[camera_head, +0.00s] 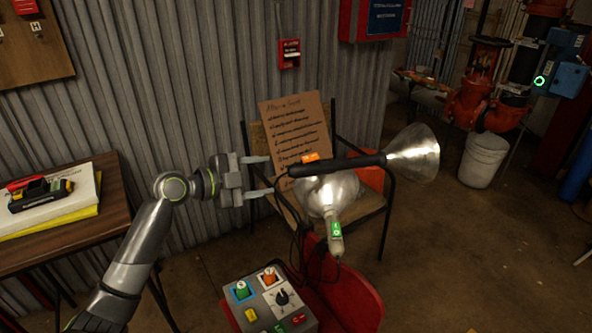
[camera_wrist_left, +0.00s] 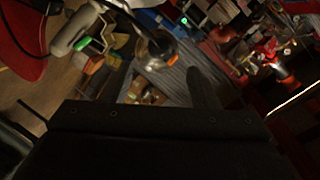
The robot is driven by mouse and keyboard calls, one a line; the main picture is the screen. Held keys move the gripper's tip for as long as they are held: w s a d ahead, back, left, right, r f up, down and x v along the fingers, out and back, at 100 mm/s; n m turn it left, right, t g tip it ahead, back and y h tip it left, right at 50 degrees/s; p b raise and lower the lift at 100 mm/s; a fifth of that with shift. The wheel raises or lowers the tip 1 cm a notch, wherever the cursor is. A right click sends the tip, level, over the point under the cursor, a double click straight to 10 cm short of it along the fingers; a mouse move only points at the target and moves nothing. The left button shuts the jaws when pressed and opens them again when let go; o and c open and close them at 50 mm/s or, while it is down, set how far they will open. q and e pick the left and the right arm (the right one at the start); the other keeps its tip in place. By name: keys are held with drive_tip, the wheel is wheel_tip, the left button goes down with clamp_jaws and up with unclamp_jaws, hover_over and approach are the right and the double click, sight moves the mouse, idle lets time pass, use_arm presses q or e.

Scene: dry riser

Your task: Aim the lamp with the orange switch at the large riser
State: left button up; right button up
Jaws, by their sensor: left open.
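The lamp with the orange switch (camera_head: 311,157) has a black handle and a silver cone shade whose wide mouth points right in the head view. The orange switch also shows in the wrist view (camera_wrist_left: 173,59). My left gripper (camera_head: 258,177) is open just left of the handle's end, with a finger above and a finger below its level; I cannot tell whether they touch. Red riser pipework (camera_head: 480,95) stands at the back right, right of the shade; which part is the large riser is unclear. My right gripper is out of view.
A second lamp with a green switch (camera_head: 336,229) hangs just below, its grip pointing down. A grey control box (camera_head: 268,310) with green and orange knobs sits beneath, by a red stand (camera_head: 355,290). A chair holds a cardboard sign (camera_head: 295,125). A white bucket (camera_head: 484,160) stands right.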

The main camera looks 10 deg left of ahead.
sight(289, 174)
use_arm(q)
drive_tip(key=x, duration=1)
drive_tip(key=shift+r, duration=0.1)
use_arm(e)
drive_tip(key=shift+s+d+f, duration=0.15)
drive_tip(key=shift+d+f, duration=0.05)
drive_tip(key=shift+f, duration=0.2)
use_arm(q)
drive_tip(key=shift+c, duration=0.8)
drive_tip(key=shift+s, duration=0.1)
clamp_jaws()
drive_tip(key=shift+f, duration=0.2)
